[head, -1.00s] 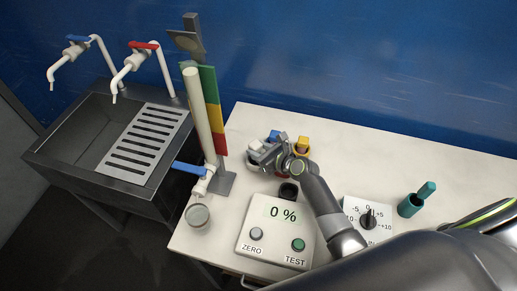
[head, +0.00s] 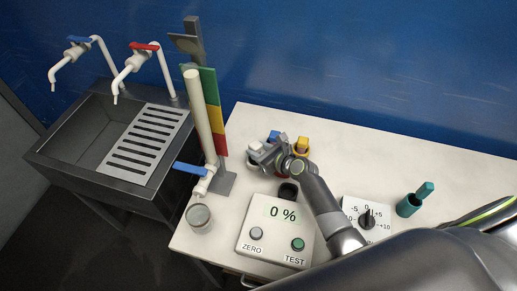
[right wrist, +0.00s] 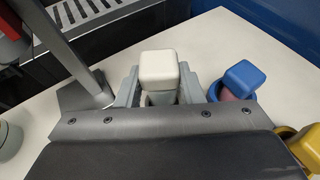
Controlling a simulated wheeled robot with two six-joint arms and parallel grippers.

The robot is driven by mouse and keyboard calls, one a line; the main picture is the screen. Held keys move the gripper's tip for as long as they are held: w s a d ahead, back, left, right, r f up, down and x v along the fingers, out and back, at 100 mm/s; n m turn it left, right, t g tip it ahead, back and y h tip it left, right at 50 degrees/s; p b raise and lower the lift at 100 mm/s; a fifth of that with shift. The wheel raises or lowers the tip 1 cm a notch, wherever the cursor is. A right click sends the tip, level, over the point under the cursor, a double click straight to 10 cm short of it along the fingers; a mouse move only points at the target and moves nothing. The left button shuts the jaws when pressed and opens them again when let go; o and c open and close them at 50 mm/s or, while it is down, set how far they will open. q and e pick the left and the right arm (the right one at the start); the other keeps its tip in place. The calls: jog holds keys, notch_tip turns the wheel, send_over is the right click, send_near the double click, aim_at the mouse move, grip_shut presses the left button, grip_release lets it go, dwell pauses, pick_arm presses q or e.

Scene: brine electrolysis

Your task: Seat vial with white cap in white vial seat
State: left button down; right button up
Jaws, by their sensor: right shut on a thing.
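The vial with the white cap shows in the right wrist view (right wrist: 159,70), upright between the fingers of my right gripper. Its white cap also shows in the head view (head: 254,147). My right gripper (head: 264,153) is shut on this vial, just below the cap. The fingers and gripper body hide the vial's lower end and the white vial seat, so I cannot tell how the vial stands to the seat.
A blue-capped vial (right wrist: 243,78) in a blue seat and a yellow-capped vial (head: 302,143) stand close on the right. A black holder (head: 288,191) and the 0 % meter (head: 276,232) are in front. A glass dish (head: 199,217) and pipe stand (head: 223,183) are left.

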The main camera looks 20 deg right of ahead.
jog(key=shift+f+b, duration=0.35)
jog(key=shift+f, duration=0.25)
dwell(0.8)
jog(key=shift+f, duration=0.55)
jog(key=shift+s, duration=0.15)
dwell(0.3)
jog(key=shift+s+f, duration=0.1)
jog(key=shift+f, duration=0.05)
